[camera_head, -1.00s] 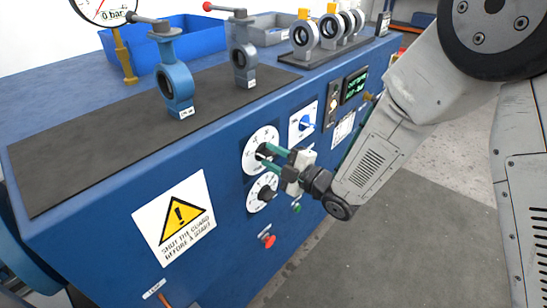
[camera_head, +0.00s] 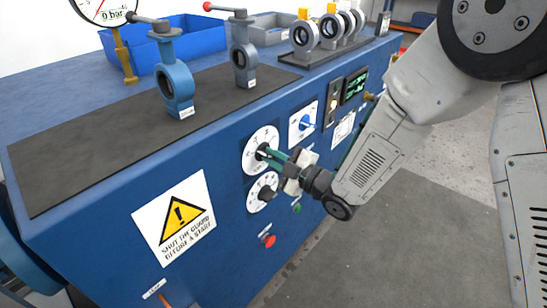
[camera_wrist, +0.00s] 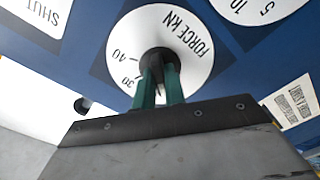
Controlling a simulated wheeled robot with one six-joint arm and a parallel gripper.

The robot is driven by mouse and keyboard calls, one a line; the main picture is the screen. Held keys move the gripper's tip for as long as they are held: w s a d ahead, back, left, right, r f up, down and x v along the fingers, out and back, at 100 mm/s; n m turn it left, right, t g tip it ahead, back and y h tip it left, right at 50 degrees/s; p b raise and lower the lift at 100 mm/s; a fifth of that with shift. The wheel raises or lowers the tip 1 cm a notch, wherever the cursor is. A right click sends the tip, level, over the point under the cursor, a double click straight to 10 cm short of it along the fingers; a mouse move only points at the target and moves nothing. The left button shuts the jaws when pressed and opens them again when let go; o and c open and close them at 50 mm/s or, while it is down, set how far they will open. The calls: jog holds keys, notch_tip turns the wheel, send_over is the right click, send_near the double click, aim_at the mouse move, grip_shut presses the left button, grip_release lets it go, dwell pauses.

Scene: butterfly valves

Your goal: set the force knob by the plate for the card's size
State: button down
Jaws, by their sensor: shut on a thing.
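The force knob (camera_wrist: 157,58) is black and sits at the centre of a white round dial (camera_wrist: 198,62) marked "FORCE kN", with 30 and 40 readable in the wrist view. In the head view this is the upper dial (camera_head: 257,138) on the blue bench front. My gripper (camera_head: 268,154) is shut on the knob, its green fingers (camera_wrist: 158,85) on either side of it. The fingers and wrist hide part of the scale, so I cannot read the setting. A small white plate with print (camera_head: 342,130) is on the bench front; its text is too small to read.
A second dial with a black knob (camera_head: 264,192) is just below. A blue-handled switch (camera_head: 304,122), a lit display (camera_head: 355,85) and a red button (camera_head: 268,241) share the panel. A blue valve (camera_head: 176,85) and a grey valve (camera_head: 243,62) stand on the bench mat.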

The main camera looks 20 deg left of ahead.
jog(key=m, duration=0.6)
jog(key=shift+m, duration=0.3)
jog(key=m, duration=1.1)
jog(key=shift+m, duration=0.3)
jog(key=m, duration=0.5)
jog(key=shift+m, duration=0.3)
jog(key=c, duration=1.5)
grip_release()
jog(key=shift+o, duration=0.2)
